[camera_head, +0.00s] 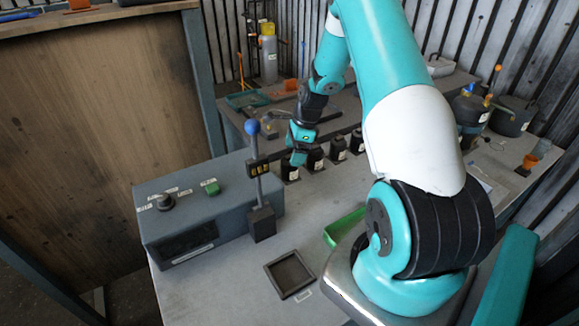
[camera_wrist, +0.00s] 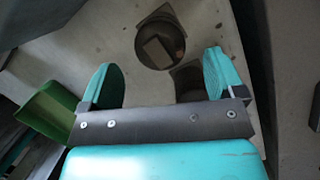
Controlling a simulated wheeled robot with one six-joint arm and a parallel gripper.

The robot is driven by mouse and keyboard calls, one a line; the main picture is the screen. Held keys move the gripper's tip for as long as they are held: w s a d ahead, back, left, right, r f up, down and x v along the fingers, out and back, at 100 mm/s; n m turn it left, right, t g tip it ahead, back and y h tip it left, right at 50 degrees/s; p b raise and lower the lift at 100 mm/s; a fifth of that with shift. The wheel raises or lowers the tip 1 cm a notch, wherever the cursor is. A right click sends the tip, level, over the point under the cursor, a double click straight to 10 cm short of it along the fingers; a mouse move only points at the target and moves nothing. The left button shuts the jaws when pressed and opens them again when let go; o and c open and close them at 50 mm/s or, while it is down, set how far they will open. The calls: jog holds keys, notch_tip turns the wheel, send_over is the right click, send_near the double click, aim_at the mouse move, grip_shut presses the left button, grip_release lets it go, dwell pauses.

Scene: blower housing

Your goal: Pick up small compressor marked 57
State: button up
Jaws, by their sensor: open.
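Several small black compressors with white labels stand in a row on the grey bench in the head view. The leftmost compressor (camera_head: 290,171) is below my gripper (camera_head: 299,158), and another compressor (camera_head: 315,161) is just to its right. The label numbers are too small to read, so I cannot tell which is 57. In the wrist view, a round dark compressor top (camera_wrist: 160,43) with a pale square label lies just beyond my open, empty gripper (camera_wrist: 160,61). A second dark piece (camera_wrist: 188,80) shows between the fingers, partly hidden by the gripper body.
A grey control box (camera_head: 180,225) with a green button and an upright blue-knobbed lever (camera_head: 256,165) stands left of the row. A square dark-framed tray (camera_head: 290,274) and a green tray (camera_head: 343,227) lie in front. Cans and a pot (camera_head: 510,116) stand at right.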

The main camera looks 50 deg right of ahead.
jog(key=shift+p+x, duration=0.95)
jog(key=shift+x, duration=1.4)
jog(key=shift+w+r, duration=0.1)
jog(key=c, duration=1.4)
